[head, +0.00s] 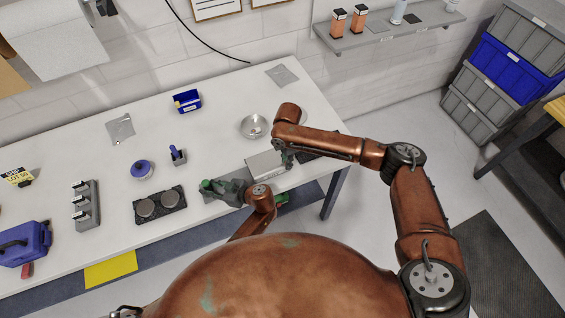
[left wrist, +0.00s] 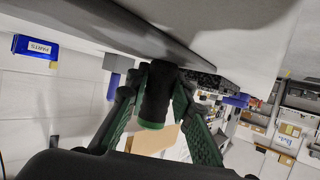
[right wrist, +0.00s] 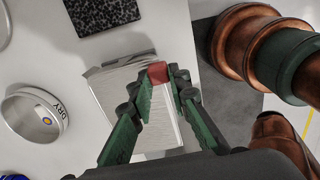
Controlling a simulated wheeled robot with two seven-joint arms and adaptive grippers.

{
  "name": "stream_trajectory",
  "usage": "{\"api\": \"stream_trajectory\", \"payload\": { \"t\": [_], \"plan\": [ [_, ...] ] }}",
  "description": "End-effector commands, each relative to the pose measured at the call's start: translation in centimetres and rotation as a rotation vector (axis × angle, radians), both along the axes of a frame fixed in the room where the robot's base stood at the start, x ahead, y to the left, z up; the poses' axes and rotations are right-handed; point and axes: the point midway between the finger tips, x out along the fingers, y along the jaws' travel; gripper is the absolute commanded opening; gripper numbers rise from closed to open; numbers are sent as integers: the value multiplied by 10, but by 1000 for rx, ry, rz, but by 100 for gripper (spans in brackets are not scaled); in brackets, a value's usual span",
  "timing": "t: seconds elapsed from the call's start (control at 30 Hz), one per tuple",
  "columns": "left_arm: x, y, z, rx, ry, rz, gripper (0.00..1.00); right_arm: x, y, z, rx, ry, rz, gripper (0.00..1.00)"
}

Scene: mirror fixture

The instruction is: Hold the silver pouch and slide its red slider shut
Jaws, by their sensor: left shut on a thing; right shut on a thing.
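The silver pouch (head: 262,164) lies near the front edge of the white table. In the right wrist view the pouch (right wrist: 110,82) shows a crinkled face. The red slider (right wrist: 157,72) is between the fingertips of my right gripper (right wrist: 160,85), which is shut on it over the pouch. In the head view my right gripper (head: 283,152) is at the pouch's right end. My left gripper (head: 208,186) is left of the pouch and apart from it. In the left wrist view it is shut on a dark cylinder with a green end (left wrist: 156,95).
A steel bowl (head: 254,126) stands behind the pouch. A black plate with two round pads (head: 159,205) lies to the left. Flat grey pouches (head: 120,128) (head: 282,75) lie farther back. A blue bin (head: 187,101) stands at the back. The table between is mostly clear.

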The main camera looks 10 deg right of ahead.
Motion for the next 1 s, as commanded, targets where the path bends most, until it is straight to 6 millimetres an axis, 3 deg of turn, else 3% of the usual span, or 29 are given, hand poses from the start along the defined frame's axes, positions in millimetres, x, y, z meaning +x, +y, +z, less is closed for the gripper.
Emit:
{"api": "stream_trajectory", "payload": {
  "t": [0.07,0.1,0.37,0.73,1.0],
  "plan": [
    [-1,2,0,2,2,3,0,0,-1,0,-3,-1,-1,0],
    [-1,2,0,2,2,3,0,0,-1,0,-3,-1,-1,17],
    [0,1,0,2,1,2,0,0,0,0,-2,-1,0,35],
    [0,1,0,2,1,1,0,0,1,7,0,-1,0,35],
    [0,1,0,1,0,2,0,1,0,56,1,-4,1,35]
  ]
}}
